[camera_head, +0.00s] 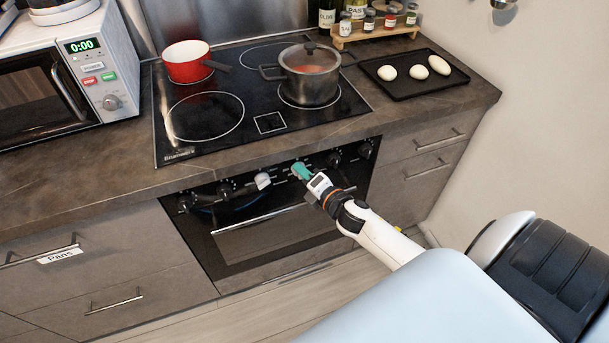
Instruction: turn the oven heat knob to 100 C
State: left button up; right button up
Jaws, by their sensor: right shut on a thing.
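The oven (262,215) has a dark front panel with a row of several knobs under the counter edge. My right gripper (300,170), with teal fingertips, reaches in from the lower right and is shut on a knob right of the middle of this row. The fingers hide most of that knob, and its marking and angle cannot be read. A pale knob-like piece (262,181) sits just left of the gripper. Dark knobs show farther left (225,190) and right (365,150). My left gripper is not in view.
The oven handle (258,219) runs below the knobs. Above is the cooktop (215,128) with a red pot (187,64) and a lidded grey pot (309,80). A black tray (412,88) with pale dough pieces lies right. A microwave (75,75) stands left.

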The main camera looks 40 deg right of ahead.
jog(key=m+t+b, duration=0.1)
jog(key=m, duration=0.5)
jog(key=m+t+h+b, duration=0.1)
jog(key=m+t+b, duration=0.1)
jog(key=m, duration=0.5)
jog(key=f+m+t+h+b, duration=0.1)
jog(key=m+t, duration=0.1)
jog(key=m, duration=0.5)
jog(key=shift+a+f, duration=0.1)
dwell(0.5)
jog(key=o, duration=1)
